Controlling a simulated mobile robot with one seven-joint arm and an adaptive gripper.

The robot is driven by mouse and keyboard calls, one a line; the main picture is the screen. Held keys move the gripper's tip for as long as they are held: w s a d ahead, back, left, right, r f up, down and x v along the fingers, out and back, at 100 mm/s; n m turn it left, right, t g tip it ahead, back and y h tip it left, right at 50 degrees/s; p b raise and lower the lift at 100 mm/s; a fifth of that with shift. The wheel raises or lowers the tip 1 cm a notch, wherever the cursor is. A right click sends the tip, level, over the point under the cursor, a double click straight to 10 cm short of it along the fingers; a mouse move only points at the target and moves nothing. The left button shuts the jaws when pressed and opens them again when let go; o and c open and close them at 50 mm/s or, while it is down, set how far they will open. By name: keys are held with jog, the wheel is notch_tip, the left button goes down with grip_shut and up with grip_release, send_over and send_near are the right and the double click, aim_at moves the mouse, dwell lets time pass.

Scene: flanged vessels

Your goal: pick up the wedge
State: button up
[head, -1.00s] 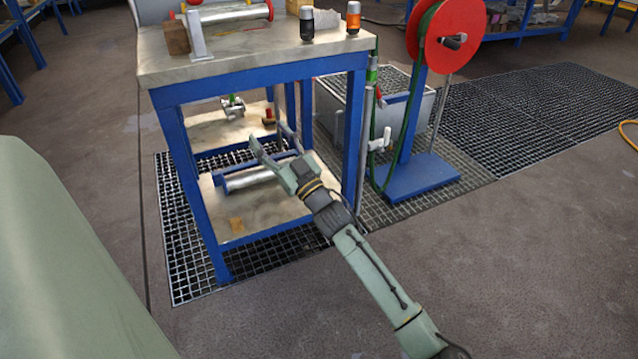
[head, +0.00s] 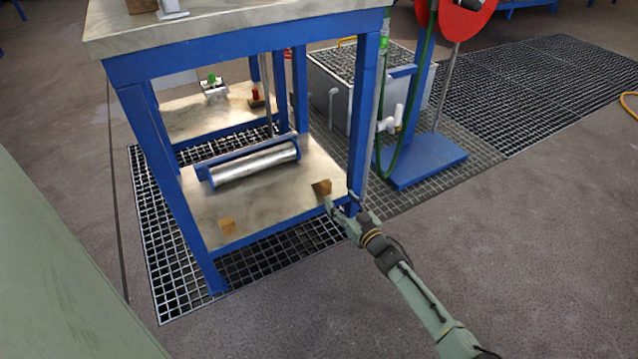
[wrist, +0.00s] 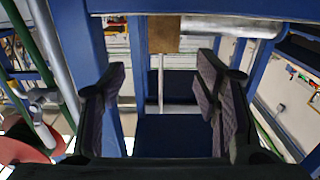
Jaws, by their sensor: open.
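A small brown wooden piece (head: 322,187), seemingly the wedge, lies on the lower shelf near its front right corner, beside the blue table leg. In the wrist view a brown block (wrist: 165,33) shows at top centre, beyond and between the fingertips. My gripper (head: 341,203) is at the shelf's front edge, just short of the piece, and its jaws (wrist: 160,95) are open and empty. A second small brown piece (head: 227,226) lies near the shelf's front left; its exact shape is too small to tell.
The shelf (head: 265,205) also holds a silver cylinder on a blue stand (head: 254,163). A blue front leg (head: 364,125) rises close to my gripper's right. The tabletop (head: 240,30) overhangs the shelf. A hose reel stand (head: 422,163) is at right.

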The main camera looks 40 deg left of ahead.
aim_at(327, 187)
jog(key=b+x, duration=0.1)
jog(key=x, duration=0.4)
jog(key=shift+s+f, duration=0.1)
jog(key=x, duration=0.1)
jog(key=b+x, duration=0.2)
jog(key=x, duration=0.1)
jog(key=shift+s+a+f, duration=0.15)
jog(key=shift+f, duration=0.1)
jog(key=shift+w+a+r+b, duration=0.1)
jog(key=shift+w+a+b, duration=0.1)
jog(key=shift+a+b, duration=0.2)
jog(key=shift+c, duration=0.4)
jog(key=c, duration=1.2)
jog(key=shift+r, duration=0.1)
